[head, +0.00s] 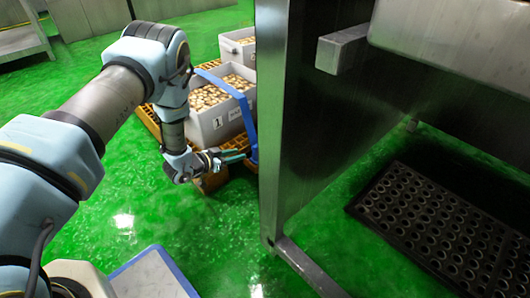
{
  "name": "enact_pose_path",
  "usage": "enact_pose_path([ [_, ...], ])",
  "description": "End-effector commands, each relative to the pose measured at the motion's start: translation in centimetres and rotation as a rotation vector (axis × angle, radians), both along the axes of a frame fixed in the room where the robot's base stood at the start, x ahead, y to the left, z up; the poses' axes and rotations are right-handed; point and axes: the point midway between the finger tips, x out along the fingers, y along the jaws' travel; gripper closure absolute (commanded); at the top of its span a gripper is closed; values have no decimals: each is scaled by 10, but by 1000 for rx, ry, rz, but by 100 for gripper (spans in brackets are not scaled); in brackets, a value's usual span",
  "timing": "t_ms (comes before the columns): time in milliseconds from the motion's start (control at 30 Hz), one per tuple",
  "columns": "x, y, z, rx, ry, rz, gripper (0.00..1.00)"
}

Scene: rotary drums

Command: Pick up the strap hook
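A blue strap (247,118) runs over the grey crates and hangs down their near right corner. Its lower end sits close to my gripper, beside the steel panel. The strap hook is too small to make out there. My gripper (234,157) is low beside the orange pallet, with its fingers pointing right towards the strap's lower end. I cannot tell whether the fingers touch the strap or whether they are open or shut.
Grey crates (202,127) full of small tan pieces stand on an orange pallet (212,181). A steel frame (291,130) rises just right of my gripper. A black perforated mat (440,222) lies on the green floor at right. The floor (140,215) left of the pallet is clear.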

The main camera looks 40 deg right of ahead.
Motion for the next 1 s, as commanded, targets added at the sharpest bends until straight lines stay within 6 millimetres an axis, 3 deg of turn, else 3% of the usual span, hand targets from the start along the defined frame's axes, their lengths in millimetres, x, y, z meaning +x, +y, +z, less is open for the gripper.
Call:
enact_pose_path([
  [300, -3, -39, -21, -4, 0, -9, 62],
  [667, -3, -62, -30, -4, 0, -8, 62],
  [1000, -3, -100, -44, -4, 1, -6, 62],
])
